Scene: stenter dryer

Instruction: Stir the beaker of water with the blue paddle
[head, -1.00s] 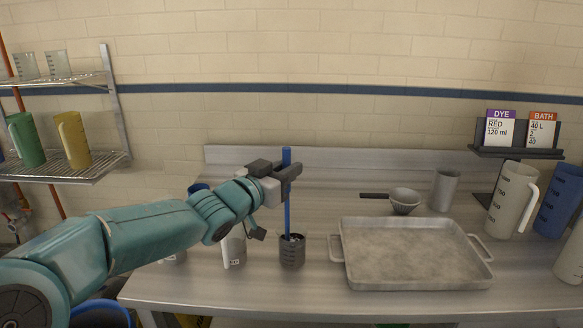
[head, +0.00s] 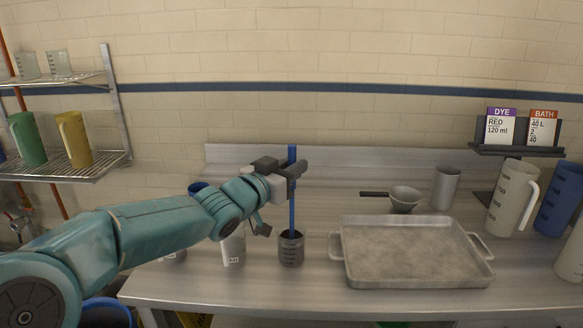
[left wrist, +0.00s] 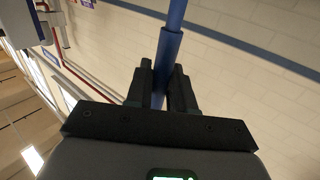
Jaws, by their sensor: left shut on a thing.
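My left gripper (head: 291,172) is shut on the blue paddle (head: 292,205) near the top of its shaft. In the left wrist view the paddle's blue shaft (left wrist: 172,45) runs between my two dark fingers (left wrist: 162,85). In the head view the shaft stands about upright, and its lower end goes down into the grey beaker (head: 291,250) on the steel table. The paddle's lower end and the water are hidden by the beaker's wall. My right gripper is not in view.
A light jug (head: 234,246) stands close left of the beaker. A large shallow metal tray (head: 345,270) lies to the right. Behind it are a dark-handled ladle (head: 404,199) and a grey cup (head: 446,188). Large jugs (head: 513,200) stand at the far right.

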